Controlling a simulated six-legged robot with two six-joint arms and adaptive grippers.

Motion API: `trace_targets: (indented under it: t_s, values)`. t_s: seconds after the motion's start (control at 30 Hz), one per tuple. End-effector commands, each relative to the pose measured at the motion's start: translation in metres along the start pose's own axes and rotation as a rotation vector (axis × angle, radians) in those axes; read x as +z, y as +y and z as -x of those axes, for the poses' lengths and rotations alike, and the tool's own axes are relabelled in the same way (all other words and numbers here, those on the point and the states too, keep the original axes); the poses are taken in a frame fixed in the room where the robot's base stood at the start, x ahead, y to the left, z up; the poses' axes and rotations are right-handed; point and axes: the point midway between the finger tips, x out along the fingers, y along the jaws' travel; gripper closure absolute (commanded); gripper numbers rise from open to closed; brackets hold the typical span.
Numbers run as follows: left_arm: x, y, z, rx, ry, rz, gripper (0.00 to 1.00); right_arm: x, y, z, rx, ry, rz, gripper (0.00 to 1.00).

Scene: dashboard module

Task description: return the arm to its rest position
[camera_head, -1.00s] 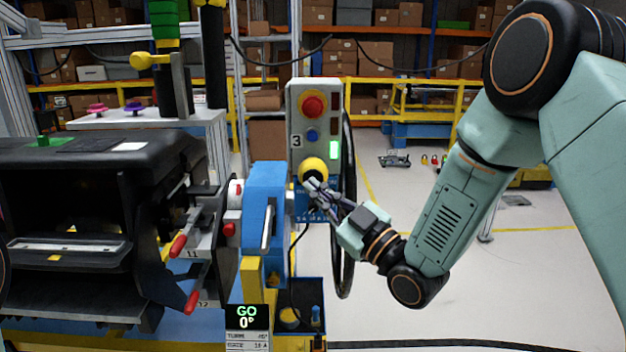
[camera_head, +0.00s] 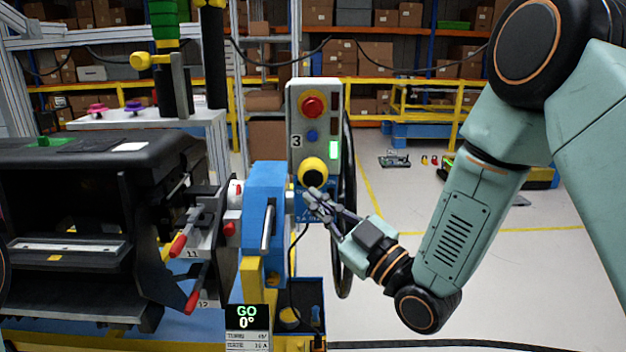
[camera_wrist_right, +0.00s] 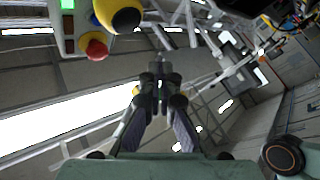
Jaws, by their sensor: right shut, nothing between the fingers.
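My right arm comes in from the right in the head view. Its gripper (camera_head: 318,200) is shut and empty, just below the yellow and black knob (camera_head: 313,172) of the control box (camera_head: 303,108). In the right wrist view the gripper (camera_wrist_right: 158,75) shows from behind with its fingers together. The yellow knob (camera_wrist_right: 118,14) and a red button (camera_wrist_right: 94,45) are at the upper left there, apart from the fingers. My left gripper is not in view.
The black dashboard module (camera_head: 70,200) stands at the left, with red-handled clamps (camera_head: 178,246) beside it. A blue post (camera_head: 264,215) and a display reading GO (camera_head: 247,317) stand left of the gripper.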

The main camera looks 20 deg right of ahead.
Motion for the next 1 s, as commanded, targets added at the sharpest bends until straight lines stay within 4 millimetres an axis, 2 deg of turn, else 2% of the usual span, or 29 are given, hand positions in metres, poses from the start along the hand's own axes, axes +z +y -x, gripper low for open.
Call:
trace_targets:
  t_s: [0.17, 0.27, 0.37, 0.43, 0.5, 0.57, 0.7, 0.77, 0.8, 0.87, 1.0]
  values:
    - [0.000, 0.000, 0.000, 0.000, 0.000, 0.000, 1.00, 0.000, 0.000, 0.000, 0.000, 0.000, -0.004, 1.00]
    - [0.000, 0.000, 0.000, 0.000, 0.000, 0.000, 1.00, 0.009, -0.003, 0.000, -0.014, -0.043, -0.047, 1.00]
    - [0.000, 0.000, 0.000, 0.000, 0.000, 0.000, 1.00, 0.040, -0.011, 0.008, -0.023, -0.196, -0.135, 1.00]
    - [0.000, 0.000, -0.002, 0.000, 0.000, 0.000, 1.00, 0.074, -0.022, 0.025, -0.023, -0.360, -0.219, 1.00]
    - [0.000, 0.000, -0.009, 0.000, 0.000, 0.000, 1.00, 0.113, -0.042, 0.051, -0.019, -0.525, -0.301, 1.00]
    - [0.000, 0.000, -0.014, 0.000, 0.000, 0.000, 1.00, 0.141, -0.058, 0.076, -0.013, -0.652, -0.362, 1.00]
    - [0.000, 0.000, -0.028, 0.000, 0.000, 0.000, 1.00, 0.196, -0.097, 0.141, 0.006, -0.925, -0.479, 1.00]
    - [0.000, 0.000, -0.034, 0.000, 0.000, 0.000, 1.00, 0.215, -0.114, 0.172, 0.017, -1.037, -0.523, 1.00]
    - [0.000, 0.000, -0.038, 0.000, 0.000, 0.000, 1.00, 0.226, -0.126, 0.193, 0.025, -1.111, -0.552, 1.00]
    - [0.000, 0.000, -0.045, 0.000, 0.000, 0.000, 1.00, 0.241, -0.143, 0.226, 0.037, -1.221, -0.588, 1.00]
    - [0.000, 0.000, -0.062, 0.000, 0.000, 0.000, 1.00, 0.265, -0.183, 0.305, 0.066, -1.471, -0.658, 1.00]
